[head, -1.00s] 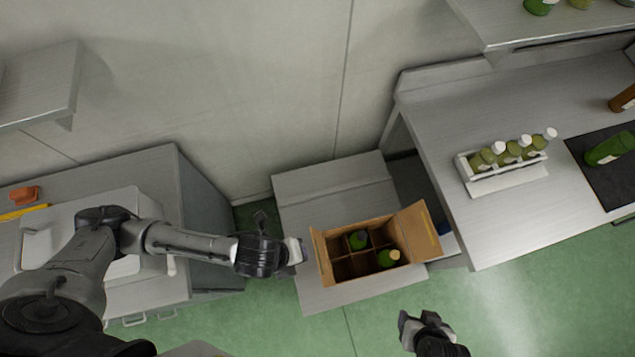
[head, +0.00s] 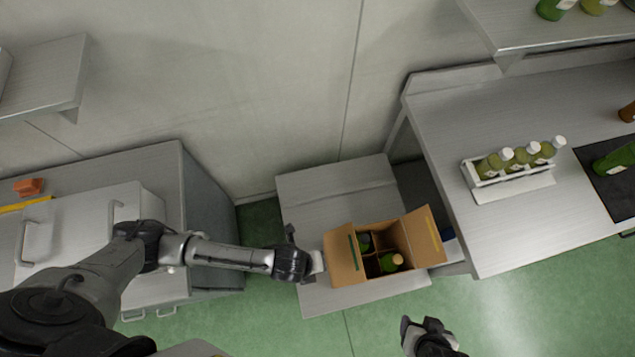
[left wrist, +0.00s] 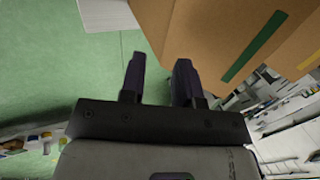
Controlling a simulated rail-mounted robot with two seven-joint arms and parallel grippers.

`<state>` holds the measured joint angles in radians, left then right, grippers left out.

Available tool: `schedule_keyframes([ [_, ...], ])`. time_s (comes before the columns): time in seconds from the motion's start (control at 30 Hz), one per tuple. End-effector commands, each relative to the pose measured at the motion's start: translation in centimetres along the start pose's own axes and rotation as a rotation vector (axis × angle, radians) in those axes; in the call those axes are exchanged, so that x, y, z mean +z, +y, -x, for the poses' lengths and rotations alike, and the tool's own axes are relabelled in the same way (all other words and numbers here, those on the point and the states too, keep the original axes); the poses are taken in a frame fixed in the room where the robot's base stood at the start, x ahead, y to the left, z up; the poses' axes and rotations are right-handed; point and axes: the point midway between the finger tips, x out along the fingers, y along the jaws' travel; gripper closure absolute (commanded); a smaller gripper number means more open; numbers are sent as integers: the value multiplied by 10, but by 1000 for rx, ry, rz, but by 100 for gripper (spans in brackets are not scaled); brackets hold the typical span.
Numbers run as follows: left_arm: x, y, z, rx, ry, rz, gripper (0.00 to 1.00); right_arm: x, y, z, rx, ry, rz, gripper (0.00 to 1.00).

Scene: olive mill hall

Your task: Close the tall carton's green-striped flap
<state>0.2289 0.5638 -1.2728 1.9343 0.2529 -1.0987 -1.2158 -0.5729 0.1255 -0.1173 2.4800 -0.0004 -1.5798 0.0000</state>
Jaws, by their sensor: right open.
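The tall carton (head: 375,281) stands open on a low grey stand. My right gripper (head: 416,326) is open and empty, in front of the carton.
The yellow-striped flap (head: 426,236) leans outward at the right. A steel table (head: 500,235) with a bottle rack (head: 515,180) stands at right, a cabinet (head: 205,200) at left.

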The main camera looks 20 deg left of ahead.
Motion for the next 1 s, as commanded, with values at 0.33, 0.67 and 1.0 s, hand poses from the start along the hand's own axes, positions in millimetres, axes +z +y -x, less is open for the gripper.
schedule_keyframes([
  [0.33, 2, -6, -6, -13, -3, 0, 70, 3, -3, 0, -6, -8, -1, 36],
  [0.67, 2, -7, -5, -16, -3, 0, 90, 3, -4, 0, -9, -7, -5, 36],
  [1.0, 2, -7, -4, -17, -3, 0, 100, 3, -4, 0, -9, -7, -5, 36],
])
